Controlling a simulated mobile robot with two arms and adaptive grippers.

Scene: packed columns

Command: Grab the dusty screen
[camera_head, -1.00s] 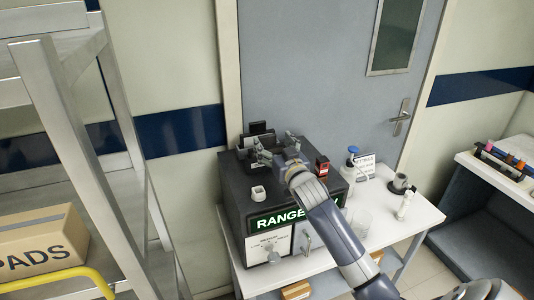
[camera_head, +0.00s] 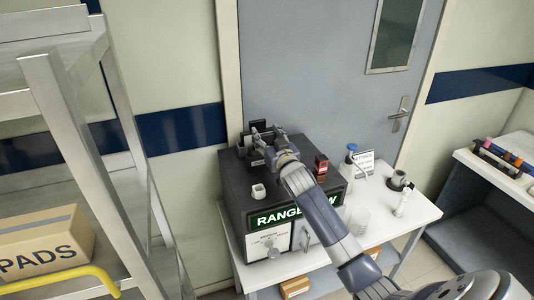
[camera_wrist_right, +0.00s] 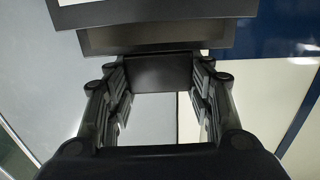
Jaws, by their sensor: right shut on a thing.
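A dark screen-like thing (camera_head: 258,125) stands on top of the black box near the wall. My right gripper (camera_head: 259,138) reaches it from the front right and is shut on it. In the right wrist view, a dark block (camera_wrist_right: 150,73) sits between the fingertips, touching both sides. Beyond it are a dark panel with a greyish face (camera_wrist_right: 150,38) and another dark frame (camera_wrist_right: 150,13). I cannot tell dust on any of them, nor exactly how they join. My left gripper is not in view.
The black box (camera_head: 235,192) with a lit green sign stands on a white table (camera_head: 420,213). On the box are a small white item (camera_head: 258,191) and a red-and-black item (camera_head: 321,163). A metal rack (camera_head: 62,120) rises left.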

